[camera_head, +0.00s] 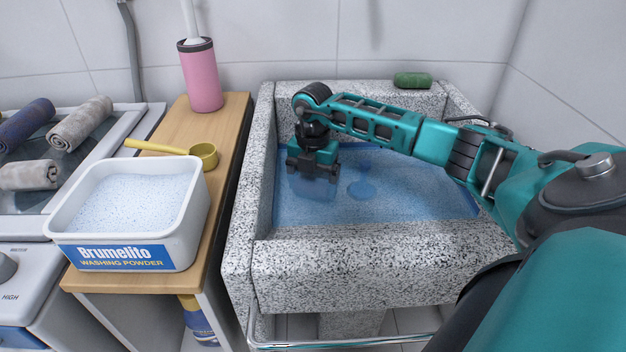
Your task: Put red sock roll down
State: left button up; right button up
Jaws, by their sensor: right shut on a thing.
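My right gripper (315,175) reaches down into the stone sink (370,258), at the left part of the basin. Its fingertips are at or under the blue water (400,200). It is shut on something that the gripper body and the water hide. No red sock roll shows anywhere in the view, so I cannot tell its colour or position from here. My left gripper is not in view.
A dark blue roll (25,124) and beige rolls (80,123) lie at left. A washing powder tub (125,258), yellow scoop (203,155) and pink holder (201,76) stand on the wooden cabinet. Green soap (412,80) sits on the sink's back rim. Water at right is clear.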

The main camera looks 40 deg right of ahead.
aim_at(314, 178)
jog(key=o, duration=0.8)
notch_tip(314, 178, up, 13)
jog(key=p, duration=0.3)
jog(key=shift+r, duration=0.1)
jog(key=shift+d, duration=0.1)
